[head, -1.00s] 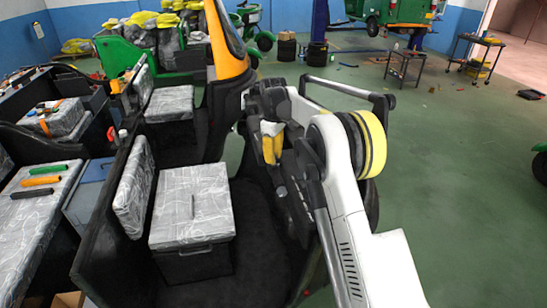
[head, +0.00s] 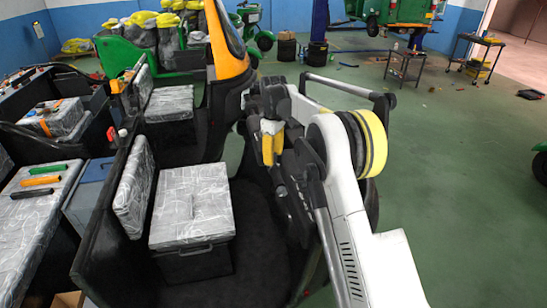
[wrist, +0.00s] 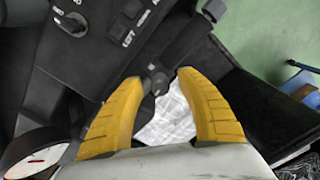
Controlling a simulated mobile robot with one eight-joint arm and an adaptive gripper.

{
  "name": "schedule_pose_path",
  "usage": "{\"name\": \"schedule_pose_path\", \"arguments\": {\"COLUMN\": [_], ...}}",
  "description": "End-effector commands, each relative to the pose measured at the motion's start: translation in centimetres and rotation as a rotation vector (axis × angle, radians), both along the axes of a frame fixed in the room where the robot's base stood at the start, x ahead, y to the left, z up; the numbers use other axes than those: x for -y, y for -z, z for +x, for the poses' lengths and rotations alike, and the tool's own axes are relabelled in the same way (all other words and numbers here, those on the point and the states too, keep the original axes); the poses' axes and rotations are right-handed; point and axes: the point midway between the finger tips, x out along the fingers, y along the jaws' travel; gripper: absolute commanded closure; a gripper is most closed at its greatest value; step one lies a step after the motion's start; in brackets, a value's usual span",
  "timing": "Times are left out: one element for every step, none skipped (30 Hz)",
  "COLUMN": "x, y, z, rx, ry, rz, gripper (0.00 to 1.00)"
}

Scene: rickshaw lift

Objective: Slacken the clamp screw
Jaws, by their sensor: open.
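My gripper (wrist: 158,77) is open. In the wrist view its two yellow fingers stand apart, one on each side of a small black round-ended fitting (wrist: 157,87) that sticks out below a black control panel. This fitting looks like the clamp screw, but I cannot be sure; I cannot tell whether either finger touches it. In the head view my gripper (head: 271,147) is at the rickshaw's dark front column, and my arm hides the screw there.
The control panel (wrist: 105,45) carries a rotary knob (wrist: 71,24) and lettered switches. A round dial (wrist: 35,155) lies at lower left. The rickshaw's grey wrapped seat (head: 190,205) is left of my arm. Green floor (head: 460,170) is open to the right.

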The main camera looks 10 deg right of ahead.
Motion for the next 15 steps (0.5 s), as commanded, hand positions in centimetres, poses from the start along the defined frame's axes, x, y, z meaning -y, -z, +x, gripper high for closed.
{"name": "schedule_pose_path", "arguments": {"x": [0.0, 0.0, 0.0, 0.0, 0.0, 0.0, 0.0, 0.0, 0.0, 0.0, 0.0, 0.0, 0.0, 0.0, 0.0], "y": [-0.7, -1.1, -1.9, -2.5, -3.2, -4.1, -4.8, -5.5, -6.4, -7.1, -7.7, -8.5, -9.0, -9.5, -10.0], "z": [0.0, 0.0, 0.0, 0.0, 0.0, 0.0, 0.0, 0.0, 0.0, 0.0, 0.0, 0.0, 0.0, 0.0, 0.0], "rx": [0.0, 0.0, 0.0, 0.0, 0.0, 0.0, 0.0, 0.0, 0.0, 0.0, 0.0, 0.0, 0.0, 0.0, 0.0], "ry": [0.0, 0.0, 0.0, 0.0, 0.0, 0.0, 0.0, 0.0, 0.0, 0.0, 0.0, 0.0, 0.0, 0.0, 0.0], "rz": [0.0, 0.0, 0.0, 0.0, 0.0, 0.0, 0.0, 0.0, 0.0, 0.0, 0.0, 0.0, 0.0, 0.0, 0.0], "gripper": [0.56, 0.56, 0.56, 0.56, 0.56, 0.56, 0.56, 0.56, 0.56, 0.56, 0.56, 0.56, 0.56, 0.56, 0.56]}}
